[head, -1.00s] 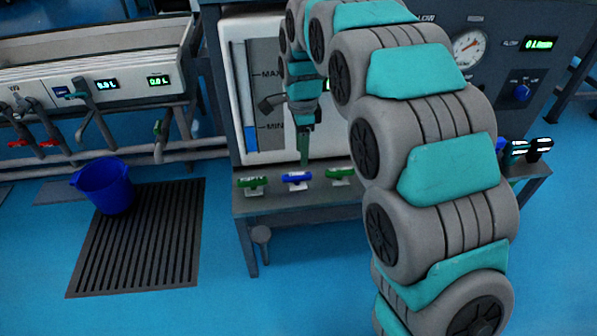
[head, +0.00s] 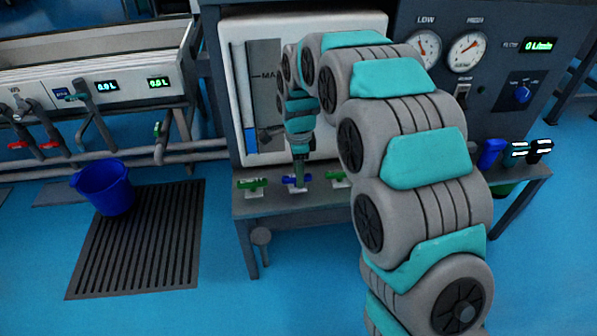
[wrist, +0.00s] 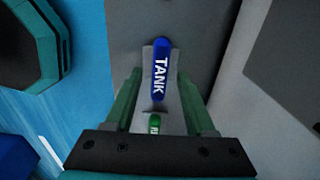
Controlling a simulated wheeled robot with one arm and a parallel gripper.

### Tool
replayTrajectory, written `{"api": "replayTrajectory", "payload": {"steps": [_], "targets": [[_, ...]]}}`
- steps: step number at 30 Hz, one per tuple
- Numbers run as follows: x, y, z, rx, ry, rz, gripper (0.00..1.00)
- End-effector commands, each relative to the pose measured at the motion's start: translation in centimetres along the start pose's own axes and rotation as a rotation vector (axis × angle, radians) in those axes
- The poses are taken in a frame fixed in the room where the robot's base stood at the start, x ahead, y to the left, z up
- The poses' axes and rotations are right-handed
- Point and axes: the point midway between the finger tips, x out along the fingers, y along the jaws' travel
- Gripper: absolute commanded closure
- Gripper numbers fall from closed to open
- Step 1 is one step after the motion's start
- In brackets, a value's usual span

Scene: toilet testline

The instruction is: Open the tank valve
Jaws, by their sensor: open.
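The tank valve has a blue handle marked TANK (wrist: 161,68), centred in the wrist view. In the head view the blue handle (head: 294,181) sits on the bench's front ledge, partly hidden by my gripper (head: 299,172). My gripper (wrist: 159,74) is open, its green fingers pointing down, one on each side of the handle in the wrist view. I see gaps on both sides; I cannot tell exactly how deep the fingers reach. The handle looks lengthwise between the fingers.
Green-handled valves flank it, one to the left (head: 251,184) and one to the right (head: 338,178). A green handle (wrist: 155,125) also shows in the wrist view. A level-gauge panel (head: 262,90) stands behind. A blue bucket (head: 104,187) is on the floor grate (head: 150,245).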

Motion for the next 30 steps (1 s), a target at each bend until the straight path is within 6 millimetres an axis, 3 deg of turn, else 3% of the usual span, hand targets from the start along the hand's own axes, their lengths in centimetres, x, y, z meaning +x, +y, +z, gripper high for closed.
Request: {"api": "replayTrajectory", "payload": {"steps": [3, 17, 30], "targets": [[-0.01, 0.02, -0.01, 0.000, 0.000, 0.001, 0.47], [0.00, 0.04, -0.02, 0.000, 0.000, 0.002, 0.99], [0.01, 0.04, -0.03, -0.006, 0.000, 0.002, 1.00]]}}
